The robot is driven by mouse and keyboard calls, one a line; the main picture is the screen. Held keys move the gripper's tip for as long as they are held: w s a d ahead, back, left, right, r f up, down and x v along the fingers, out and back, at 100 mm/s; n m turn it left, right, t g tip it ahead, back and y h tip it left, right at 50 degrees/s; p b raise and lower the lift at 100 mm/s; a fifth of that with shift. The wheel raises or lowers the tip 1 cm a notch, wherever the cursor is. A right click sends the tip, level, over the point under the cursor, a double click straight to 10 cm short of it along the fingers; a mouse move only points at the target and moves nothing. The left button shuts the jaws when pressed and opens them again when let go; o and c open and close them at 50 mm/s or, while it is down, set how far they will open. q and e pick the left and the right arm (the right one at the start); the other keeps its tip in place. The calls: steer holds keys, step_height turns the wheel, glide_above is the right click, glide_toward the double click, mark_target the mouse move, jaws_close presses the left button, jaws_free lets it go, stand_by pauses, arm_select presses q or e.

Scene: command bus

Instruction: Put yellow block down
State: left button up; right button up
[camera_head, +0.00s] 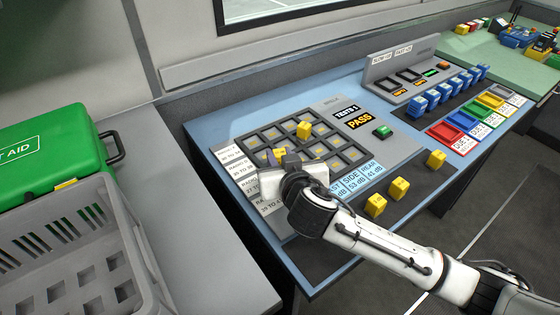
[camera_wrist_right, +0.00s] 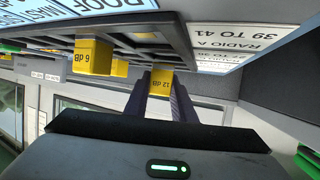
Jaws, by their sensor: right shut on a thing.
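My right gripper (camera_wrist_right: 160,95) is shut on a yellow block (camera_wrist_right: 160,82) marked 12 dB, seen upside down in the right wrist view. In the head view this gripper (camera_head: 287,160) is over the grey grid tray (camera_head: 340,186), near its left front cells; its wrist covers some of them. The held block is mostly hidden there. Whether it touches the tray I cannot tell. A yellow block (camera_head: 303,130) stands in a back cell of the tray. A block marked 6 dB (camera_wrist_right: 93,56) shows in the wrist view. My left gripper is out of view.
Loose yellow blocks (camera_head: 376,205) lie on the dark strip in front. Blue blocks (camera_head: 445,92) and coloured trays (camera_head: 446,133) are right. A grey basket (camera_head: 70,262) and green case (camera_head: 50,155) are left.

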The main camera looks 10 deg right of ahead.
steer(key=shift+f, duration=0.7)
steer(key=shift+f, duration=0.2)
steer(key=o, duration=1.1)
steer(key=shift+c, duration=0.2)
steer(key=shift+r, duration=0.1)
steer(key=shift+r, duration=0.3)
steer(key=v, duration=1)
steer(key=shift+s, duration=0.3)
steer(key=shift+s+r, duration=0.3)
steer(key=shift+s, duration=0.3)
